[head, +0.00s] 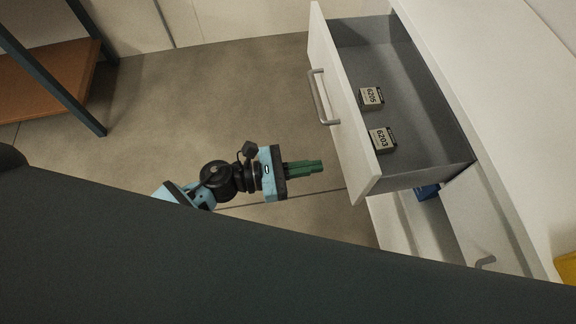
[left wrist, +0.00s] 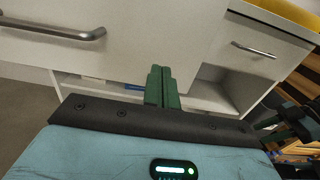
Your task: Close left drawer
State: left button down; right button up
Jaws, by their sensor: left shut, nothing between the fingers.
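The left drawer (head: 345,110) is pulled well out of the white cabinet in the head view. It has a white front, a grey inside and a curved metal handle (head: 318,97). My left gripper (head: 318,166) is shut and empty, to the left of the drawer front's near end and apart from it in the picture. In the left wrist view, the shut green fingers (left wrist: 161,88) point toward the cabinet, with the drawer handle (left wrist: 60,30) at upper left. The right gripper cannot be made out for certain.
Two small labelled boxes, 6205 (head: 371,97) and 6203 (head: 382,140), lie in the drawer. An open shelf with a blue item (head: 427,192) is below. Another handled front (head: 487,232) is closed. A shelf rack (head: 50,80) stands far left; floor between is clear.

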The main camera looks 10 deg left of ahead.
aim_at(350, 161)
pick_arm(q)
jog(key=x, duration=0.5)
jog(key=shift+w+d+p, duration=0.1)
jog(key=shift+d+p, duration=0.15)
jog(key=shift+p, duration=0.05)
jog(key=shift+w+d, duration=0.1)
jog(key=shift+d, duration=0.05)
pick_arm(e)
jog(key=shift+s+a+r, duration=0.1)
jog(key=shift+s+r, duration=0.1)
jog(key=shift+s, duration=0.05)
